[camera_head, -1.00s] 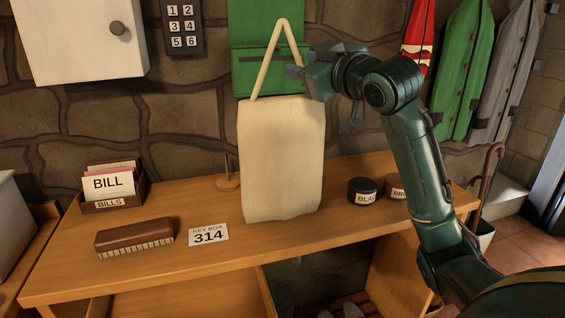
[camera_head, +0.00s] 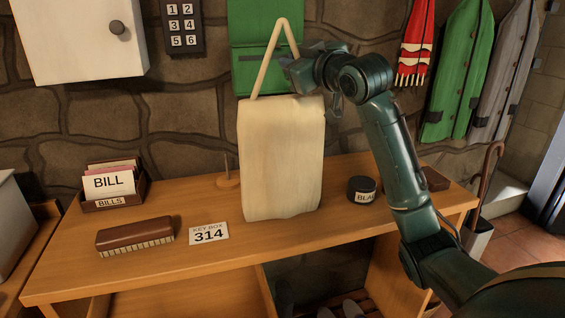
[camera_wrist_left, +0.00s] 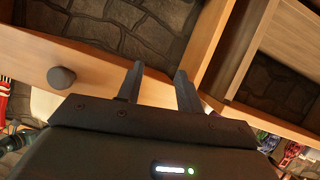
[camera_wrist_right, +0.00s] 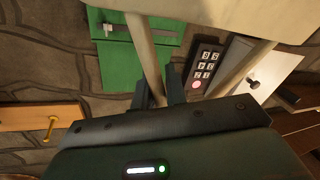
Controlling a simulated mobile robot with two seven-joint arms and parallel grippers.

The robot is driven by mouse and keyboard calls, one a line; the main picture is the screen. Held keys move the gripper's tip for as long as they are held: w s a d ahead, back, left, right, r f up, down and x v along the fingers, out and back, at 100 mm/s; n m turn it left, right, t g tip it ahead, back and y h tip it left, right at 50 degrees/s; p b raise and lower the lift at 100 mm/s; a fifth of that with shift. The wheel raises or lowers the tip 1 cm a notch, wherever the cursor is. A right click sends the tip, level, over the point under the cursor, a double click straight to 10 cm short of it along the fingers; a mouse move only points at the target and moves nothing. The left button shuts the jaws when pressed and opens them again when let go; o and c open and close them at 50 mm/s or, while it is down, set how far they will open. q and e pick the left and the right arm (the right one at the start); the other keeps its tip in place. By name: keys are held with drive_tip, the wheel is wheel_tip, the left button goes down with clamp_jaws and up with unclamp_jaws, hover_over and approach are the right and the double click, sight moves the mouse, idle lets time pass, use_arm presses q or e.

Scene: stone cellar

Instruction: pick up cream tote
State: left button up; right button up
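The cream tote (camera_head: 281,160) stands upright on the wooden bench, its looped handle (camera_head: 267,60) rising above it. My right gripper (camera_head: 286,64) is at the right-hand strap of the handle, above the tote's body. In the right wrist view my right gripper (camera_wrist_right: 160,90) has its fingers close together on either side of a cream strap (camera_wrist_right: 146,52), with little gap showing; it looks shut on it. The right fingertips are partly hidden in the head view. My left gripper (camera_wrist_left: 160,85) is open and empty in the left wrist view, by wooden furniture.
A green wall piece (camera_head: 250,65) is behind the handle.

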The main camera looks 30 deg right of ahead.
clamp_jaws()
idle(1.1)
wheel_tip(320, 180, up, 10)
drive_tip(key=p, duration=0.1)
drive_tip(key=shift+p, duration=0.4)
idle(0.6)
